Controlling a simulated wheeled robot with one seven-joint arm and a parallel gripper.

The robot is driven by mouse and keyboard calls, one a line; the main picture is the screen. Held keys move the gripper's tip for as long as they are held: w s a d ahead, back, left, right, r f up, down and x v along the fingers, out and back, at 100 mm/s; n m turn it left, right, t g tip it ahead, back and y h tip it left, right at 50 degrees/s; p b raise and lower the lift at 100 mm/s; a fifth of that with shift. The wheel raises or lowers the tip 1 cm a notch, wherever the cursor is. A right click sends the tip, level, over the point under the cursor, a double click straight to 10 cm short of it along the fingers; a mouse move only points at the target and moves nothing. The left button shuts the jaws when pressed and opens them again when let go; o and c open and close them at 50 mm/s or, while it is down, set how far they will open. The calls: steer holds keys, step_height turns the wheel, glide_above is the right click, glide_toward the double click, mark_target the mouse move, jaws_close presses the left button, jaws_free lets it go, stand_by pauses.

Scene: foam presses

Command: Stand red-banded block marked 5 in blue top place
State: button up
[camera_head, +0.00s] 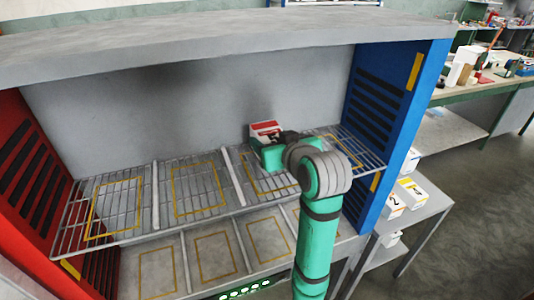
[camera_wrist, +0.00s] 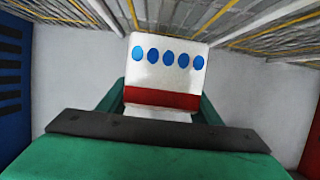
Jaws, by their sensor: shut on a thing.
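The white block with a red band (camera_head: 266,129) is in my gripper (camera_head: 270,148), above the rear of the upper wire shelf, near the third yellow-outlined place from the left. In the wrist view the block (camera_wrist: 167,65) shows a row of several blue dots and a red band, between the green fingers of my gripper (camera_wrist: 161,108). I cannot tell its exact height over the shelf. The rightmost top place (camera_head: 345,151), beside the blue side wall (camera_head: 392,110), is partly hidden by my arm. No block shows on its visible part.
The upper shelf has bare places on the left (camera_head: 115,208), with thin pale dividers (camera_head: 230,176). A red wall (camera_head: 30,170) closes the left side and a grey top (camera_head: 220,35) overhangs. A lower deck (camera_head: 215,252) lies below. White blocks (camera_head: 411,192) stand on a side table at right.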

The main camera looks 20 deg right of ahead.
steer(key=shift+w+d+f, duration=0.15)
steer(key=shift+w+f, duration=0.25)
steer(key=shift+f, duration=0.4)
steer(key=f, duration=0.3)
steer(key=shift+w+f, duration=0.2)
steer(key=shift+f, duration=0.05)
steer(key=shift+a, duration=0.5)
steer(key=shift+f, duration=0.15)
steer(key=o, duration=1.1)
steer(key=shift+d, duration=0.2)
steer(key=shift+c, duration=0.2)
